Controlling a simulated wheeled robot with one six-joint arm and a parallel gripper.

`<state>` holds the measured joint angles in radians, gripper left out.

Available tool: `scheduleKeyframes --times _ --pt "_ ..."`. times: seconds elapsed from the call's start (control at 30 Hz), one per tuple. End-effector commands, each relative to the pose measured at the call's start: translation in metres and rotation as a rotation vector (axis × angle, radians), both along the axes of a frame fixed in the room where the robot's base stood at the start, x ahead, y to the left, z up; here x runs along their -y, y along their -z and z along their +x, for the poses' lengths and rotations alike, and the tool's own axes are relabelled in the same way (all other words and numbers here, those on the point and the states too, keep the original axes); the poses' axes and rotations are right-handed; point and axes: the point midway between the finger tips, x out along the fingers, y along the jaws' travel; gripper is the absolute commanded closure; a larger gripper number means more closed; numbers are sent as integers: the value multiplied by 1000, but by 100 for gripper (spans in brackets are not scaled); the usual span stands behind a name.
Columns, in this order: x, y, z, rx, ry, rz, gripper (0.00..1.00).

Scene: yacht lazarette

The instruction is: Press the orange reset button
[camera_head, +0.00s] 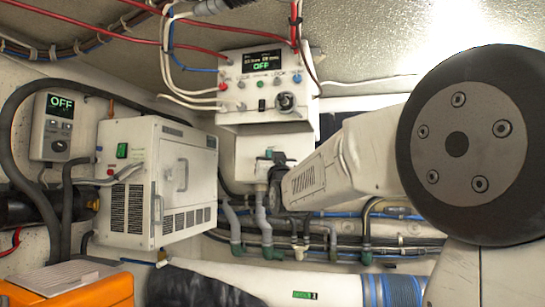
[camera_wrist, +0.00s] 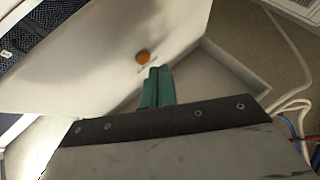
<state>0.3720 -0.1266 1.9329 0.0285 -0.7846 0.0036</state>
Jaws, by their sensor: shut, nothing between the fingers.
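The orange button (camera_wrist: 143,57) is small and round, on a pale flat panel (camera_wrist: 90,62) in the wrist view. A small line of marking, too blurred to read, sits just below it. My gripper (camera_wrist: 157,76) shows its teal fingers shut together with nothing between them. In the picture the fingertips are just below and slightly right of the button, with a strip of bare panel showing between. I cannot tell how far the tips are from the panel in depth. I cannot make out the orange button in the head view, where my arm covers part of the scene.
The head view shows a control box (camera_head: 230,98) with an "OFF" display, a white vented cabinet (camera_head: 128,190), and another "OFF" unit (camera_head: 53,125) at left. Pipes (camera_head: 330,243) run low behind my arm. White cables (camera_wrist: 292,106) lie right of my gripper.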

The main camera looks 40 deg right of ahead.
Motion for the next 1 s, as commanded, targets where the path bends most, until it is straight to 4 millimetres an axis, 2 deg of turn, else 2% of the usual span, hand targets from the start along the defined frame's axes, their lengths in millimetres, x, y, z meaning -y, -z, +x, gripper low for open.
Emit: scheduleKeyframes --times 0.23,1.0 --pt "6 0 4 1 1 -1 100" --pt "10 1 8 0 0 0 100"
